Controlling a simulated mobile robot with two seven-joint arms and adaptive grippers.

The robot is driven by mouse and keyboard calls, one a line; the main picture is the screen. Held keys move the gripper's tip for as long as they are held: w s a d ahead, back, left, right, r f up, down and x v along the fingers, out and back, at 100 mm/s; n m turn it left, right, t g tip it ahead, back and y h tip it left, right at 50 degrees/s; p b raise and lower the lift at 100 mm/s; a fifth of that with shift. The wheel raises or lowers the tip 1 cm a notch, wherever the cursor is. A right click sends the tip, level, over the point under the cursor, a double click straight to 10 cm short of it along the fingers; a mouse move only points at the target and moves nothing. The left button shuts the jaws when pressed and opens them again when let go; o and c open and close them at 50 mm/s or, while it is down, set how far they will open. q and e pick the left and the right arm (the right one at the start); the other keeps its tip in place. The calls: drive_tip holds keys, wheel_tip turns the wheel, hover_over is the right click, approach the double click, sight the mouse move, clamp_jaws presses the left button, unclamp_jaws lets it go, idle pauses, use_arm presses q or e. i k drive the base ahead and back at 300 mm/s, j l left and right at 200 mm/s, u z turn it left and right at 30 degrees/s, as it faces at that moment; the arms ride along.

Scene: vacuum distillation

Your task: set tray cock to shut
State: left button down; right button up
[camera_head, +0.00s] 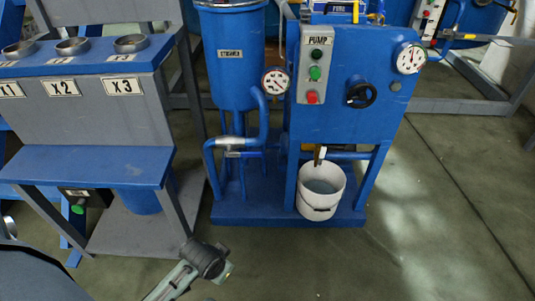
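No part carries a readable "tray cock" label. A small cock with a pale upright handle (322,154) sits on the pump unit, above a white bucket (320,192). A second valve-like fitting (236,153) sits on the blue pipe beside the tall blue vessel (233,60). I cannot tell which is the tray cock. A grey-green arm part of mine with a dark rounded end (208,262) comes in from the lower left, over the floor and apart from both fittings. Its gripper fingers cannot be made out. My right gripper is not in view.
The blue pump unit (340,90) has gauges, a black handwheel (361,94) and a button box (315,65). It stands on a blue base (255,211). A blue-grey stand (90,120) marked X1 to X3 stands at left. Floor at right is clear.

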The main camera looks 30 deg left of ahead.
sight(322, 154)
drive_tip(key=u, duration=0.95)
drive_tip(key=i+l+u, duration=0.1)
drive_tip(key=l+u, duration=1.2)
drive_tip(key=l, duration=0.85)
drive_tip(key=k+l, duration=0.1)
drive_tip(key=l, duration=1.05)
drive_tip(key=k+l+u, duration=0.1)
drive_tip(key=l, duration=0.5)
drive_tip(key=k+l, duration=0.15)
drive_tip(key=l, duration=0.4)
drive_tip(key=l+u, duration=0.25)
drive_tip(key=l, duration=0.5)
drive_tip(key=k+l+u, duration=0.15)
drive_tip(key=l+u, duration=0.15)
drive_tip(key=l, duration=0.4)
